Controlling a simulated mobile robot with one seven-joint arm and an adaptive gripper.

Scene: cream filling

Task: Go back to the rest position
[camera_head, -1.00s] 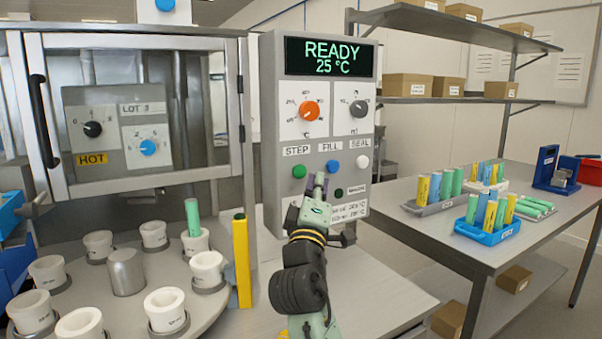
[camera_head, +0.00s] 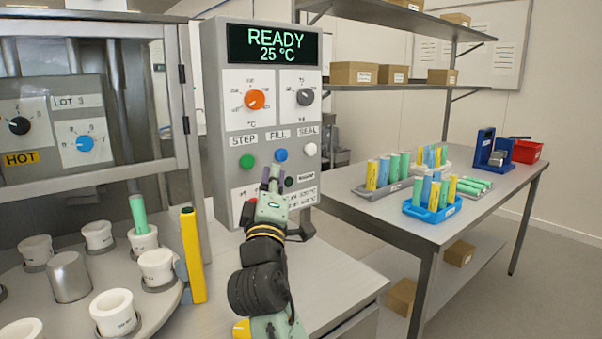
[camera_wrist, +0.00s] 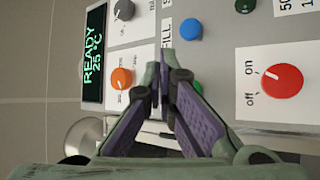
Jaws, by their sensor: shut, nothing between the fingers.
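My gripper (camera_head: 271,179) is in front of the lower part of the grey control panel (camera_head: 213,110), below its buttons. Its purple-padded fingers (camera_wrist: 159,97) are shut and empty in the wrist view. The panel's display (camera_head: 274,46) reads READY and 25 °C. The green STEP button (camera_head: 247,161), blue FILL button (camera_head: 281,154) and white SEAL button (camera_head: 310,149) sit in a row above my gripper. In the wrist view a red on/off knob (camera_wrist: 283,80) lies right of the fingers and the blue button (camera_wrist: 191,29) above them. I cannot tell whether the fingertips touch the panel.
A turntable (camera_head: 165,304) with several white cups, one holding a green tube (camera_head: 138,213), is at the left beside a yellow post (camera_head: 193,256). A table (camera_head: 478,226) with tube racks stands at the right. Open floor lies at the lower right.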

